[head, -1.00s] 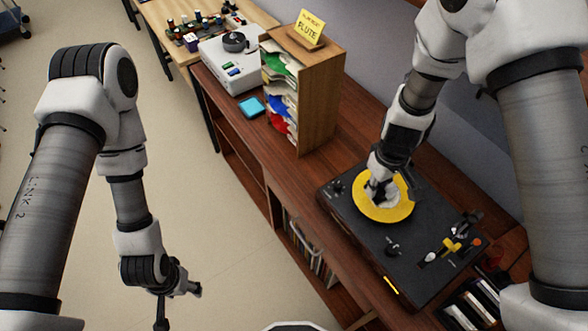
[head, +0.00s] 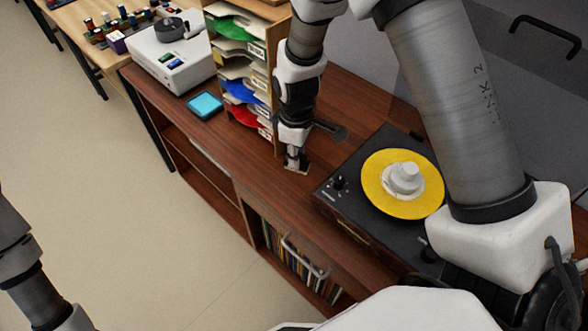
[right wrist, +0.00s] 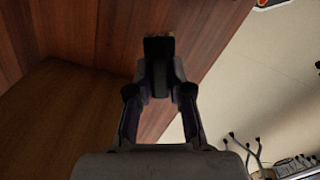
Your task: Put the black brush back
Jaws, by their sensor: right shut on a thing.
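My right gripper (head: 294,158) is just above the wooden sideboard top, left of the record player and in front of the paper sorter. It is shut on a small black piece, which looks like the black brush (right wrist: 158,62). In the right wrist view the black piece sits between the fingertips (right wrist: 158,85), with the wood top around it. My left gripper is out of view.
The paper sorter (head: 283,45) is close behind. A blue pad (head: 205,105) and a white device (head: 165,70) are to the left. The sideboard's front edge is near.

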